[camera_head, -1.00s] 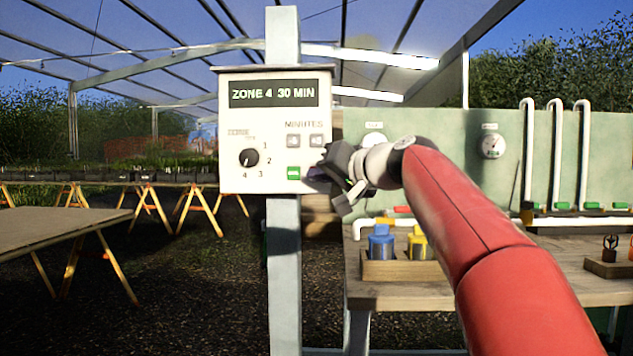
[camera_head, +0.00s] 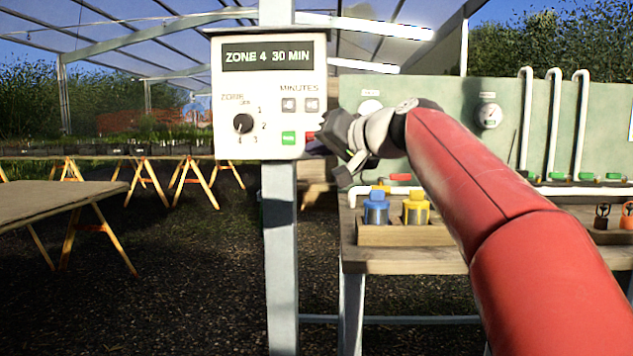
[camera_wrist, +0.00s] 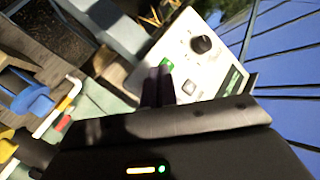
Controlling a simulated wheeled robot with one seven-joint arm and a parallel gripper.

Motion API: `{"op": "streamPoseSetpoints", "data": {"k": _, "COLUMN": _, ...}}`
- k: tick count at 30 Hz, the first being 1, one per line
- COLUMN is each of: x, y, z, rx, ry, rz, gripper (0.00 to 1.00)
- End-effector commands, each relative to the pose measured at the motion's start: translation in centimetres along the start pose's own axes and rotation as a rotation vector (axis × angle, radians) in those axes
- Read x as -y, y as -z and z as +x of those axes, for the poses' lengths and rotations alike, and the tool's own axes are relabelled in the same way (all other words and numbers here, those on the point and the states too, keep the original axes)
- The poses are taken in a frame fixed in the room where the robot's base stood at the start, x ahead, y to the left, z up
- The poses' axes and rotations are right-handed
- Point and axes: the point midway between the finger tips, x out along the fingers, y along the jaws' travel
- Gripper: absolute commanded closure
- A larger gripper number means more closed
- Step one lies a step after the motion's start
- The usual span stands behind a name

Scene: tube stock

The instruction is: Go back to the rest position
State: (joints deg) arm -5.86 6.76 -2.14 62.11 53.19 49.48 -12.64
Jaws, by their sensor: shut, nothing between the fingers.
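My gripper (camera_head: 318,147) is shut and empty, held at the lower right corner of the control box (camera_head: 228,110). The box is white, on a grey post, and its display reads "ZONE 4 30 MIN". It has a dark zone dial (camera_head: 243,124), two grey minutes buttons, a green button (camera_head: 289,138) and a red button (camera_head: 310,136) partly beside my fingertips. In the wrist view my shut fingers (camera_wrist: 157,88) point toward the box (camera_wrist: 205,50), near its green button (camera_wrist: 166,64). I cannot tell if the fingertips touch the box.
A wooden bench (camera_head: 400,263) stands right of the post, with a wooden holder of blue-capped (camera_head: 376,208) and yellow-capped (camera_head: 416,207) containers under my arm. A green panel (camera_head: 450,125) with a gauge and white pipes stands behind. A table (camera_head: 50,205) is at left; the gravel between is clear.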

Motion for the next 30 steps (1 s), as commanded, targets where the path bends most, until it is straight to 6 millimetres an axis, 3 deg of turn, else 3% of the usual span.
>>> {"op": "streamPoseSetpoints", "data": {"k": 5, "x": -3.6, "y": -6.5, "z": -4.7, "rx": 0.106, "ry": -0.182, "rz": -0.005, "gripper": 1.0}}
{"op": "streamPoseSetpoints", "data": {"k": 15, "x": -12.9, "y": -26.8, "z": -17.4, "rx": 0.393, "ry": -0.588, "rz": -0.06, "gripper": 1.0}}
{"op": "streamPoseSetpoints", "data": {"k": 21, "x": -17.2, "y": -36.9, "z": -23.6, "rx": 0.53, "ry": -0.755, "rz": -0.105, "gripper": 1.0}}
{"op": "streamPoseSetpoints", "data": {"k": 25, "x": -18.8, "y": -40.6, "z": -25.8, "rx": 0.583, "ry": -0.814, "rz": -0.125, "gripper": 1.0}}
{"op": "streamPoseSetpoints", "data": {"k": 30, "x": -19.4, "y": -42.1, "z": -26.7, "rx": 0.605, "ry": -0.838, "rz": -0.133, "gripper": 1.0}}
